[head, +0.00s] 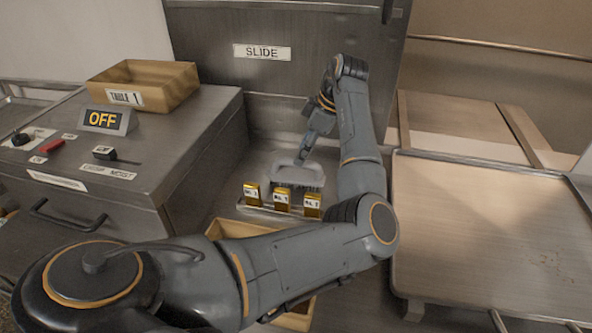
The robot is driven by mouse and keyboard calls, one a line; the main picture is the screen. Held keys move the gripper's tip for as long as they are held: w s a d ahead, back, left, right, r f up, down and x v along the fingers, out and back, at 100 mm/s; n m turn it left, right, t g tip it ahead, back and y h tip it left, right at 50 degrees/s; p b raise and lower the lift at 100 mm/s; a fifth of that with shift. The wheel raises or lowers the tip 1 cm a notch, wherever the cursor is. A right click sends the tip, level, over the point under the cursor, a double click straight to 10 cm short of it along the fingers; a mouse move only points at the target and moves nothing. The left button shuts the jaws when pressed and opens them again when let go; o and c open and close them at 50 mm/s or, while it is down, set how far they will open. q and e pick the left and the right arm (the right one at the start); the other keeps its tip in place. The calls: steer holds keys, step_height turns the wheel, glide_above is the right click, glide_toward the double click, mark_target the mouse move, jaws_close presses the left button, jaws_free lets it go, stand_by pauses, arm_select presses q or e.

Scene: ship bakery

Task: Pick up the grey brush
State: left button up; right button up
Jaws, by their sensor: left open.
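The grey brush (297,174) lies in the metal recess below the SLIDE panel, with its dark bristles toward me. My left gripper (304,152) is over the brush's far edge, pointing down at it. Its jaws are open, but the fingers are small and partly hidden by my own arm. I cannot tell whether they touch the brush. My right gripper is not in view.
Gold blocks with number labels (282,202) stand on a small tray just in front of the brush. A wooden box (232,229) is partly hidden under my arm. A control cabinet (190,135) with a TABLE 1 bin (150,84) stands left.

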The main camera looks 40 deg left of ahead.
mark_target(295, 172)
arm_select(q)
steer(key=shift+a+f, duration=0.15)
steer(key=shift+f, duration=0.1)
steer(key=p+x, duration=0.1)
steer(key=x, duration=0.3)
steer(key=shift+s+f, duration=0.1)
steer(key=shift+f, duration=0.05)
steer(key=shift+a+f, duration=0.2)
steer(key=shift+f, duration=0.1)
steer(key=c, duration=0.9)
jaws_close()
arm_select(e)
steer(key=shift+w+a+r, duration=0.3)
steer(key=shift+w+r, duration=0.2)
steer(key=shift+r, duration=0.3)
